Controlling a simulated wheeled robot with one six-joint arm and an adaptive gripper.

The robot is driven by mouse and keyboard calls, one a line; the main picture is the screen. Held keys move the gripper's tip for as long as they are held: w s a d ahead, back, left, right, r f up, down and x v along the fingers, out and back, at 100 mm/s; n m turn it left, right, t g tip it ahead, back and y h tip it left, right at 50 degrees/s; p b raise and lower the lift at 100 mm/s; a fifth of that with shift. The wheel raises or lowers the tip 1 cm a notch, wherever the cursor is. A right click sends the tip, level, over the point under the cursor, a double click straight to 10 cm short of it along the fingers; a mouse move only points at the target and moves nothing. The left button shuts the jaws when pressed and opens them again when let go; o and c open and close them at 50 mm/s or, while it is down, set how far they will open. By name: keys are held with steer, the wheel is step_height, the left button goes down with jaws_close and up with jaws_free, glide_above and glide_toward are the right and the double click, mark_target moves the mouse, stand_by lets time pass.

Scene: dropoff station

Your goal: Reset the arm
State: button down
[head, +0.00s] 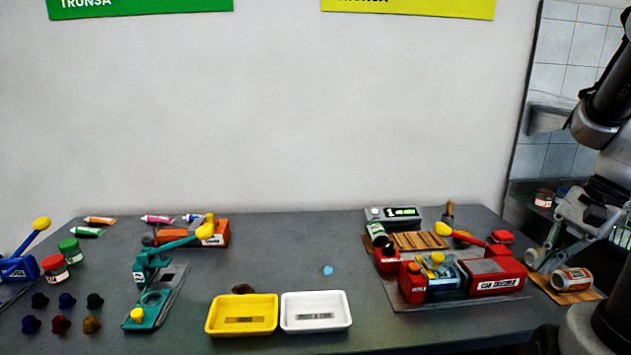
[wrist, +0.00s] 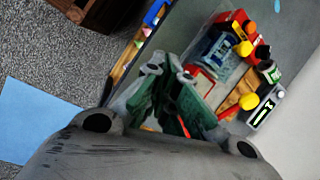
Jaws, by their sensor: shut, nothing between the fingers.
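My arm hangs down at the right edge of the head view. My gripper (head: 538,262) is at its lower end, fingers pointing down, over the right end of the table. In the wrist view the gripper (wrist: 168,70) shows shut fingers with nothing held. A can (head: 572,279) lies on its side on a small wooden board (head: 598,295) beside the fingertips in the head view. I cannot tell whether the fingers touch it.
A red can machine (head: 497,277) stands left of the gripper. A yellow tray (head: 242,331) and a white tray (head: 316,327) are at the front. A teal press (head: 150,304), an orange device (head: 213,238), tubes and jars stand further left. The table's back middle is clear.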

steer(key=s+a+r+n+t+h, duration=0.3)
steer(key=a+r+n, duration=0.5)
steer(key=n, duration=0.5)
steer(key=shift+s+a+h, duration=0.2)
steer(key=shift+s+h, duration=0.2)
steer(key=shift+s, duration=0.35)
